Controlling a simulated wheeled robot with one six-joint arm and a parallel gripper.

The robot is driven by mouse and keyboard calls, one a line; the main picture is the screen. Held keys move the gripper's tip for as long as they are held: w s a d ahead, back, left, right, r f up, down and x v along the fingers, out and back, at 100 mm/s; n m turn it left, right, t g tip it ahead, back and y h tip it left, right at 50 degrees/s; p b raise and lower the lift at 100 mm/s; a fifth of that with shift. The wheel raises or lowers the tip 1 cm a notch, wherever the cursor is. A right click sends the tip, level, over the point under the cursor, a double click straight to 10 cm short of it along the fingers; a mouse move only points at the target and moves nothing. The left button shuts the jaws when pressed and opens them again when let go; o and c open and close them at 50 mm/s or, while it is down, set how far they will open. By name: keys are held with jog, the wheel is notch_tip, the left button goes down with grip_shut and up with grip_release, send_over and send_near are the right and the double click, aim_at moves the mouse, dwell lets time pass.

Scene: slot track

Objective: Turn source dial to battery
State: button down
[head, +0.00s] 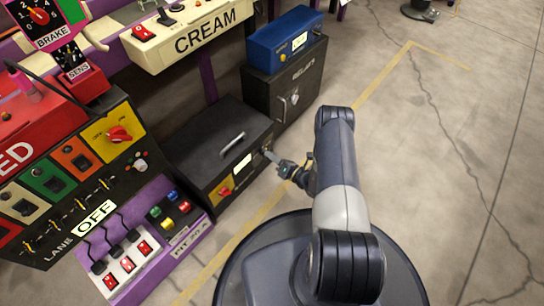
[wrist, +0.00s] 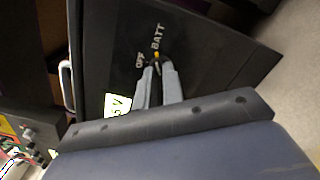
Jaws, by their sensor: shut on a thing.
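The source dial (wrist: 157,55) is on the front of a low black box (head: 205,135), which the wrist view also shows as a dark panel (wrist: 215,60). Only a small yellow bit of the dial shows, by the letters BATT (wrist: 157,36); the letters OFF (wrist: 140,61) are to its left. My gripper (wrist: 157,65) is shut on the dial, and its fingers hide most of it. In the head view my gripper (head: 270,156) reaches the box's front face near its right end, and the dial cannot be made out there.
A grey handle (head: 232,142) is on top. A black RELAY cabinet (head: 285,92) with a blue unit (head: 285,42) stands behind. The floor at right is clear.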

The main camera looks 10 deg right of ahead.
jog(key=shift+m, duration=0.6)
jog(key=c, duration=1.5)
grip_release()
jog(key=shift+d, duration=0.1)
jog(key=p+v, duration=0.3)
jog(key=v, duration=0.7)
jog(key=shift+s+d, duration=0.15)
jog(key=shift+s, duration=0.2)
jog(key=b+x, duration=0.3)
jog(key=x, duration=0.8)
